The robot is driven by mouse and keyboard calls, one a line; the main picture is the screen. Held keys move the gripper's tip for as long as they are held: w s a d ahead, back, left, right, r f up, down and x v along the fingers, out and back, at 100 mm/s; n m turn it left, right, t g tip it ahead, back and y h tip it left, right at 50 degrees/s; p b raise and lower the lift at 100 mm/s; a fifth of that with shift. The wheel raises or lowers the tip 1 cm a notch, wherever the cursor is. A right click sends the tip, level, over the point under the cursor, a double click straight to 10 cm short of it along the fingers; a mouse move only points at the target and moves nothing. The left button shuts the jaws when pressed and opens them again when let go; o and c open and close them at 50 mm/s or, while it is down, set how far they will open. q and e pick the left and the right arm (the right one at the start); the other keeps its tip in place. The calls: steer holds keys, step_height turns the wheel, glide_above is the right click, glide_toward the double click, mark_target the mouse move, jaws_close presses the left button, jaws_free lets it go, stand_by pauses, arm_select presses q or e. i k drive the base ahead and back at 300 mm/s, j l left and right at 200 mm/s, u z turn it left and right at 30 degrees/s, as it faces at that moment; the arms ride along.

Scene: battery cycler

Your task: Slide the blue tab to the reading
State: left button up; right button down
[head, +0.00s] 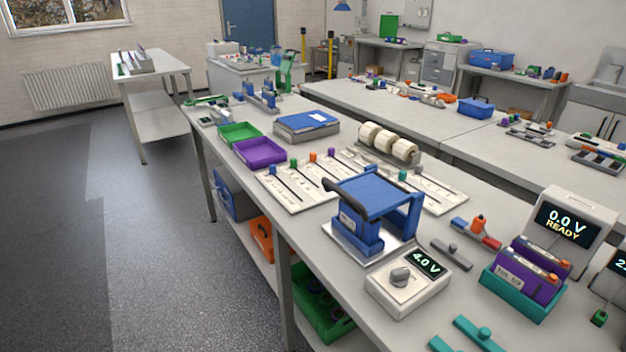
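The blue tab (272,169) stands at the far left end of a slot in a white slider board (296,208) on the long table. A meter (408,284) with a grey knob reads 4.0 V on its dark screen. A larger grey display unit (567,228) at the right reads 0.0 V READY. Any scale marks on the slider board are too small to read. Neither of my grippers shows in the head view.
Green (293,163), orange (312,155) and purple (332,156) tabs stand beside the blue one. A blue stand with a black handle (374,196) partly hides the boards. Purple (259,152) and green (239,134) trays lie behind. Open floor lies at the left.

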mark_target(273, 168)
steer(key=i+j+z, duration=0.15)
steer(key=z, duration=0.3)
steer(key=i+j+z, duration=0.2)
steer(key=z, duration=0.3)
